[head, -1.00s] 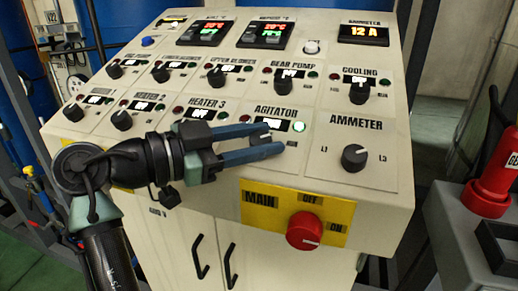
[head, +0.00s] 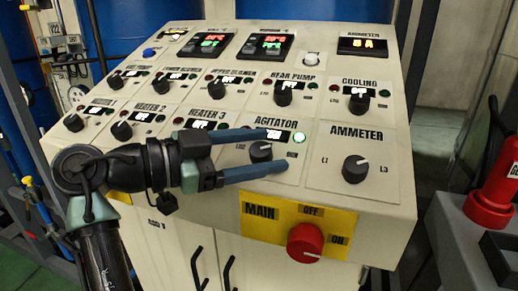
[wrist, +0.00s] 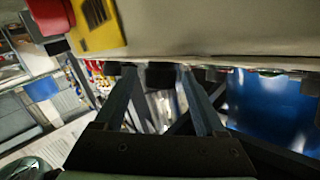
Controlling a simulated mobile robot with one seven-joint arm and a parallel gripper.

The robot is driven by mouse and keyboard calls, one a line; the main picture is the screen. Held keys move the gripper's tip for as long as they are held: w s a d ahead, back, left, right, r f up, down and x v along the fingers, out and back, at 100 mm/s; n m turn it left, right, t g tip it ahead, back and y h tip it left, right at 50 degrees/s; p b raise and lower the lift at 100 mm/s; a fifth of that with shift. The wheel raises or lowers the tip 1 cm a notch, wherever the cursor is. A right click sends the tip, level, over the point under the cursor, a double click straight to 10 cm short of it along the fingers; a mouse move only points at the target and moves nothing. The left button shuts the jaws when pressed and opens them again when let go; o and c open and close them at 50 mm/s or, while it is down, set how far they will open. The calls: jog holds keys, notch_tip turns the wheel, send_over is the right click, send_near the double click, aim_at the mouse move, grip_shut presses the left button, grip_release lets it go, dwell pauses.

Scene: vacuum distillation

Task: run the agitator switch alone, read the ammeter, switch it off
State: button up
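The agitator switch (head: 261,151) is a black knob on the front row of the panel, with a lit green lamp (head: 299,138) at its upper right. My gripper (head: 277,150) is open, one finger above and one below the knob, with visible gaps. In the wrist view the gripper (wrist: 158,72) shows its two spread fingers with a dark knob (wrist: 160,76) between them. The ammeter display (head: 368,43) glows orange and seems to read 8 A. The ammeter selector knob (head: 355,168) sits right of the agitator, between L1 and L3.
The red main switch (head: 305,243) on its yellow plate (head: 255,215) is below the agitator. A red object (head: 494,190) stands at the right.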

jog(key=shift+a, duration=0.1)
jog(key=b+v, duration=0.1)
jog(key=v, duration=1.1)
jog(key=shift+s+a, duration=0.25)
jog(key=shift+a, duration=0.1)
jog(key=shift+r, duration=0.1)
